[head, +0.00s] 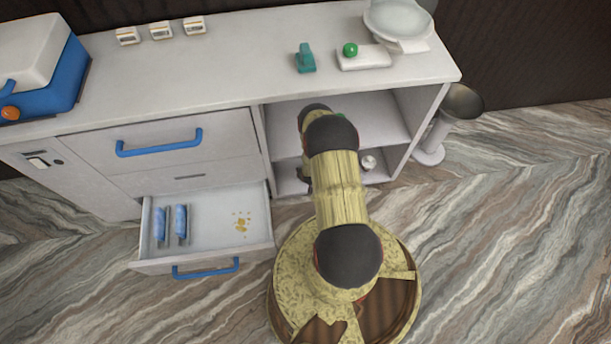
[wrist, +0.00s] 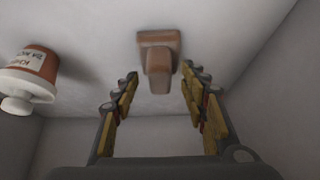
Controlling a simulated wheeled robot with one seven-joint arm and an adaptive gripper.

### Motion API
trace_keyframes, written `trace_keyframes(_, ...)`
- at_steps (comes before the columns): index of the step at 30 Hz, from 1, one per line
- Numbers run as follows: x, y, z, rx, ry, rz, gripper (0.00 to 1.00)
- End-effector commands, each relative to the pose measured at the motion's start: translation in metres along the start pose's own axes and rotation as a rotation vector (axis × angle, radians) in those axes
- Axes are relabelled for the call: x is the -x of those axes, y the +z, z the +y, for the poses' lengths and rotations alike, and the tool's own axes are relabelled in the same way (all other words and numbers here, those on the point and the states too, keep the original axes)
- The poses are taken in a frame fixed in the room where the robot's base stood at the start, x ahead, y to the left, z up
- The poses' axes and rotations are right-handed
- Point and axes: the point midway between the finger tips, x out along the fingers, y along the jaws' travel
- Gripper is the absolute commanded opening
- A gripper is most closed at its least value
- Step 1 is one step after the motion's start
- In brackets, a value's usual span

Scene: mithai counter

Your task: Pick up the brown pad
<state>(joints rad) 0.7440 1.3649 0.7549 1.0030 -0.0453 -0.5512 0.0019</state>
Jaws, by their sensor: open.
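The brown pad (wrist: 158,62) shows in the wrist view as a brown block with a narrower grip-like part on it. It rests against a pale surface, in line with the gap between my fingers. My gripper (wrist: 160,77) is open, with one finger to each side of the pad's narrower part. I see no clear contact, and the exact depth between fingertips and pad is hard to tell. In the head view my arm reaches into the counter's open compartment (head: 385,118); there my gripper and the pad are hidden.
A brown-and-white labelled container (wrist: 32,75) is left of my gripper in the wrist view. Pale compartment walls are close around. In the head view, an open drawer (head: 205,255) holds blue rolls at left. A small metallic item (head: 368,162) sits low in the compartment.

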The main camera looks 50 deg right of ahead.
Motion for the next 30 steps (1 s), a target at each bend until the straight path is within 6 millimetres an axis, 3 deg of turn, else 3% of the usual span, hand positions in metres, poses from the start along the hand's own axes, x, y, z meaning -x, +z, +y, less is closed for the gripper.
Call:
trace_keyframes(7,-0.0013,-0.0014,0.0,0.0,0.0,0.001,0.43)
trace_keyframes(30,-0.0013,-0.0011,0.0001,0.0,0.0,0.001,0.0)
